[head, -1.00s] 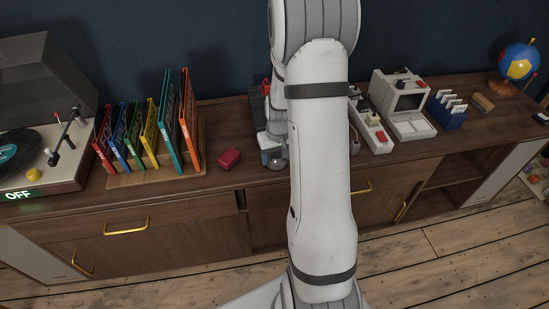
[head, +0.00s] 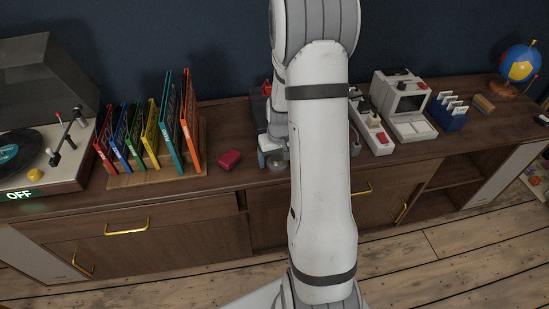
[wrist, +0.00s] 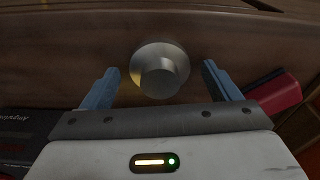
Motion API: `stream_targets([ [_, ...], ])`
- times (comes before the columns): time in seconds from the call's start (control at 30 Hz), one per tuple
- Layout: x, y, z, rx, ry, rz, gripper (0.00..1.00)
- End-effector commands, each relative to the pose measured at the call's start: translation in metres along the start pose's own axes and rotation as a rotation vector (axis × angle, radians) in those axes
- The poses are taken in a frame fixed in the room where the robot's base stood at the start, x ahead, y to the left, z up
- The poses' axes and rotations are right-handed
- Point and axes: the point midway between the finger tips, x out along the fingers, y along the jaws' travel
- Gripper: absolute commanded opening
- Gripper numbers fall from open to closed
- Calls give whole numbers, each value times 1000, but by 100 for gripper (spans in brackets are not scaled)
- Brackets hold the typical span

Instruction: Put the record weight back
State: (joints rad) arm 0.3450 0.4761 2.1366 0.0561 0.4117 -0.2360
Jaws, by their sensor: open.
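The record weight (wrist: 160,70) is a silvery round piece with a wide base and a narrower knob. In the wrist view it stands on the brown wooden top, between my two blue fingers. My gripper (wrist: 160,67) is open around it, with a gap on each side. In the head view my arm hides most of this spot; a grey part of the weight (head: 279,165) shows low beside my gripper (head: 270,157). The turntable (head: 75,176) is at the far left, with a dark record (head: 14,150) on it and a lit OFF sign.
Upright coloured records (head: 168,130) stand in a wooden rack. Grey devices (head: 403,103), a blue card holder (head: 447,112) and a globe (head: 521,62) are to the right.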

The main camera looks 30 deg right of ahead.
Motion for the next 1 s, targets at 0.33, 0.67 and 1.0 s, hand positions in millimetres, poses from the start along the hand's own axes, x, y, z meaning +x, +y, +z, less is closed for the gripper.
stream_targets([
  [0.33, -71, 1, -1, 1, 6, 1, 83],
  [0.67, -116, 1, 0, 1, 3, 1, 83],
  [1.0, -186, -58, 57, -67, 38, -6, 83],
])
